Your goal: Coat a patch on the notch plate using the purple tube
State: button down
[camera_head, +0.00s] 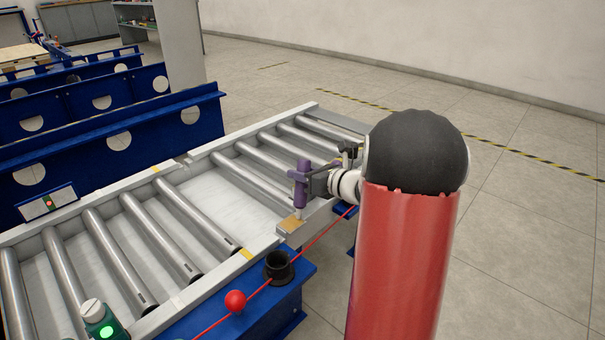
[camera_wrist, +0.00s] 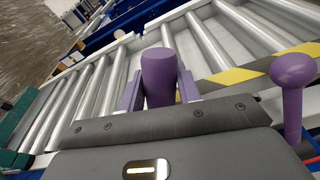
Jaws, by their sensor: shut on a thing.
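The purple tube (camera_head: 301,187) stands nearly upright, with its pale nozzle pointing down, at the side rail of the roller conveyor. My gripper (camera_head: 312,181) is shut on it from the right side. In the wrist view, the purple tube (camera_wrist: 159,70) sits between the two purple fingers of my gripper (camera_wrist: 160,90). A small tan plate (camera_head: 290,224), which looks like the notch plate, lies on the rail right below the nozzle. The nozzle tip is at or just above its far edge; I cannot tell whether they touch. The notch and any coating are too small to make out.
A black cup (camera_head: 278,266) and a red ball (camera_head: 235,301) on a red cord stand along the conveyor's near side. A purple ball on a stem (camera_wrist: 292,72) is close at the right in the wrist view. Blue side frames (camera_head: 110,138) rise behind the rollers.

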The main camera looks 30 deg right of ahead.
aim_at(303, 161)
jog(key=shift+r+p, duration=2.45)
jog(key=shift+r, duration=1)
